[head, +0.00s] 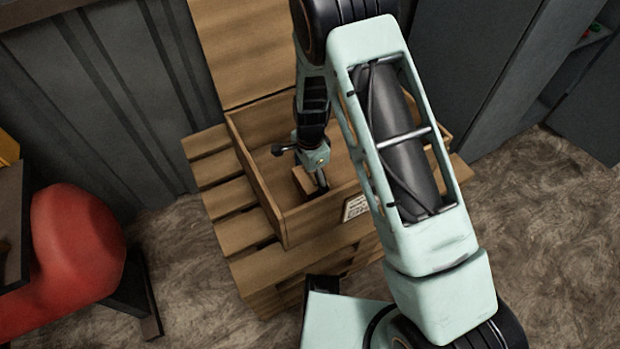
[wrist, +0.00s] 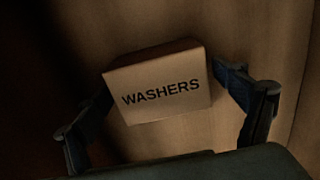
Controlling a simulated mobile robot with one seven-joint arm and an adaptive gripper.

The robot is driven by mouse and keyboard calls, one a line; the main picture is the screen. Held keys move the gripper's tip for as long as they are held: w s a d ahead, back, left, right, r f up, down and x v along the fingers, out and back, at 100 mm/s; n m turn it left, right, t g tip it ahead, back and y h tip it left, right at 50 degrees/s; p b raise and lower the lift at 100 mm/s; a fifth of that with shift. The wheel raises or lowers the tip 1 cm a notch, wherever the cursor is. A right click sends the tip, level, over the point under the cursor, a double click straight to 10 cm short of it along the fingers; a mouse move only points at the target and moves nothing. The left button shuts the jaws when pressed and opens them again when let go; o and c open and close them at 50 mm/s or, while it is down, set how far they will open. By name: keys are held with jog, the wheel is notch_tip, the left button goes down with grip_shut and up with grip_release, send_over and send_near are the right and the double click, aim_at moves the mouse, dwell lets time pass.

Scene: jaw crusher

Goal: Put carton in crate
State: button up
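The carton (wrist: 160,88) is a small brown box printed "WASHERS"; the wrist view shows it between my two fingers. My gripper (head: 313,180) points down inside the wooden crate (head: 262,187). In the head view the carton (head: 304,180) shows partly beside a finger, low within the crate walls. I cannot tell whether it touches the crate floor. My arm hides much of the crate's right part.
The crate has a paper label (head: 354,208) on its front and sits on stacked wooden pallets (head: 240,233). A red rounded object (head: 75,245) stands at left. Grey cabinets (head: 470,65) stand at right, and a grey corrugated wall (head: 95,90) is behind.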

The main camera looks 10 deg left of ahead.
aim_at(310, 176)
notch_tip(310, 176, up, 12)
jog(key=p, duration=0.4)
jog(key=shift+r, duration=0.15)
dwell(0.4)
